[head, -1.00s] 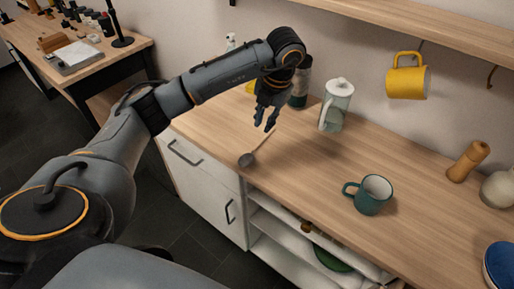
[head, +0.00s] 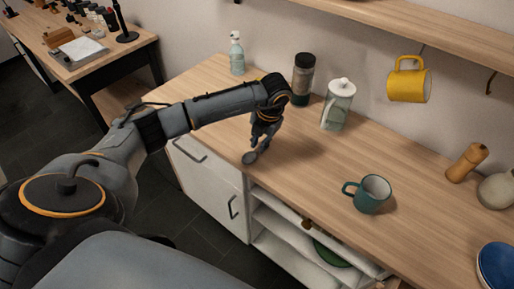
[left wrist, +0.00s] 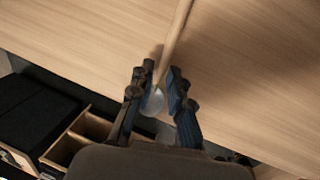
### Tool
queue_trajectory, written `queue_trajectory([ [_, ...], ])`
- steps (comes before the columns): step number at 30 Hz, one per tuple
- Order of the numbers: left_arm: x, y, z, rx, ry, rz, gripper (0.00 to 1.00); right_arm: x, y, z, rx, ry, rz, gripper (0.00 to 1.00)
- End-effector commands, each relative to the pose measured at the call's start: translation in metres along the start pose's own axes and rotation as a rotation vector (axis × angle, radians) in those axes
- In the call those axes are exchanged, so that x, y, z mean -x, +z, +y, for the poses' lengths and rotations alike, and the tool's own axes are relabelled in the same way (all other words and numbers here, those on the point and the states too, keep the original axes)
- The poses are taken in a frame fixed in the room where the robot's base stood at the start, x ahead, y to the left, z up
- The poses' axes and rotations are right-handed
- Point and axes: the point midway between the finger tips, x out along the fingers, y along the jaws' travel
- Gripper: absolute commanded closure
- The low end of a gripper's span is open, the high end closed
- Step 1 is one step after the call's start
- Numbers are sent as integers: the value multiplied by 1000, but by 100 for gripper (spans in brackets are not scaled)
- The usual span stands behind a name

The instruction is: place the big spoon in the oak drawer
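The big spoon (head: 250,158) lies on the wooden counter near its front edge, with a grey bowl. In the left wrist view its pale handle (left wrist: 180,25) runs up and away, and its bowl (left wrist: 153,102) is between my fingers. My left gripper (head: 259,145) points down over the spoon in the head view. In the left wrist view the left gripper (left wrist: 160,72) is open, with fingers apart on either side of the spoon. I cannot surely pick out an oak drawer; a wooden frame with dark compartments (left wrist: 95,127) shows at lower left there. My right gripper is not in view.
A teal mug (head: 371,194) stands on the counter to the right. A dark-lidded jar (head: 303,80), a white-lidded jar (head: 338,105) and a spray bottle (head: 237,55) stand at the back. A white cabinet front (head: 205,180) with dark handles is below the counter.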

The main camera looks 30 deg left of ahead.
Motion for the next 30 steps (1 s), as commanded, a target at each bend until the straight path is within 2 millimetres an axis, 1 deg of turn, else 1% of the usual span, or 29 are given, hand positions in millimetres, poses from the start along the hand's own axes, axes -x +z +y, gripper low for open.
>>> queue_trajectory([
  [2, 0, 0, 0, 0, 0, 0, 82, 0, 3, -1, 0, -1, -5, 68],
  [3, 0, 0, 0, 0, 0, 0, 90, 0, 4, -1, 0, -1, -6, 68],
  [4, 0, 0, 0, 0, 0, 0, 96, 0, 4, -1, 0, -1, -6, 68],
  [5, 0, 0, 0, 0, 0, 0, 100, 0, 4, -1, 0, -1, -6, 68],
  [16, 1, 0, 0, 0, 0, -1, 100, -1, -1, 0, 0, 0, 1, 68],
  [20, 6, 1, 1, 1, 0, -3, 100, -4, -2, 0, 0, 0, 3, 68],
  [23, 15, 1, 3, 0, 0, -5, 100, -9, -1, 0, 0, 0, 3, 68],
  [26, 30, 2, 6, -1, 0, -7, 100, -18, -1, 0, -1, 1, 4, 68],
  [29, 51, -14, 1, -4, 0, -7, 100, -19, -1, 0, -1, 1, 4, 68],
  [30, 62, -21, -2, -5, -1, -8, 100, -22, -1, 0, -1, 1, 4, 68],
])
